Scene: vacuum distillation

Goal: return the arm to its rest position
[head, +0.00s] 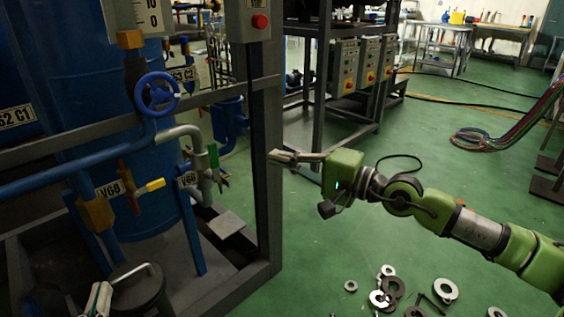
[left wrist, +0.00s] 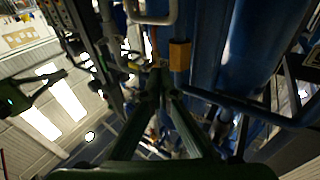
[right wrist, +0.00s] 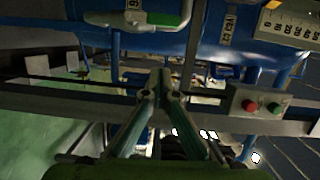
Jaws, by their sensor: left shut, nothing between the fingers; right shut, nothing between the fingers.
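My right arm (head: 480,228) reaches in from the right of the head view. Its gripper (head: 282,155) is shut and empty, beside the dark frame post. In the right wrist view the fingers of this gripper (right wrist: 165,85) meet at their tips, with a frame rail and blue pipework beyond. At the bottom left of the head view, pale fingers that look like my left gripper (head: 98,299) show near a dark cylinder; most of that arm is out of view. In the left wrist view the left gripper (left wrist: 160,75) is shut and empty, facing blue pipes.
A blue tank (head: 80,130) with a blue valve wheel (head: 157,92) stands inside the dark frame (head: 262,140) at left. Control boxes (head: 345,68) stand behind. Loose rings (head: 445,290) lie on the green floor. Open floor extends around and beyond my right arm.

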